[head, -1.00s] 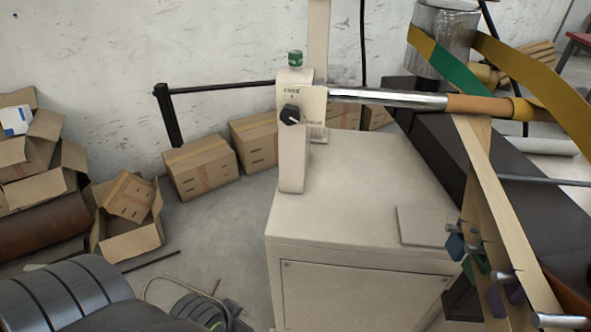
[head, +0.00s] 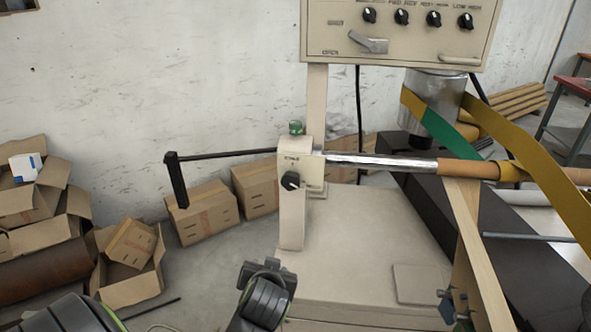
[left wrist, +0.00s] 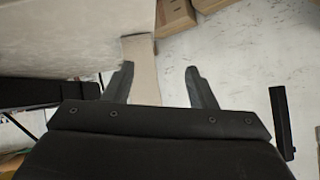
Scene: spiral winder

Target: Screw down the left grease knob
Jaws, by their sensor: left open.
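A small green knob (head: 296,128), likely the grease knob, sits on top of the beige post (head: 292,222) at the left end of the shaft in the head view. My left gripper (head: 265,272) is low in front of the machine, below and a little left of the knob, apart from it. In the left wrist view its two fingers (left wrist: 163,78) are spread with nothing held between them. The beige post (left wrist: 138,52) shows beyond the fingers there. The green knob is not visible in the left wrist view. My right gripper is not in view.
A black crank handle (head: 178,181) juts left from the post. A black selector knob (head: 291,180) is on the post's front. A control panel (head: 405,22) with several knobs stands above. Cardboard boxes (head: 200,215) line the wall. A metal shaft (head: 380,162) runs right.

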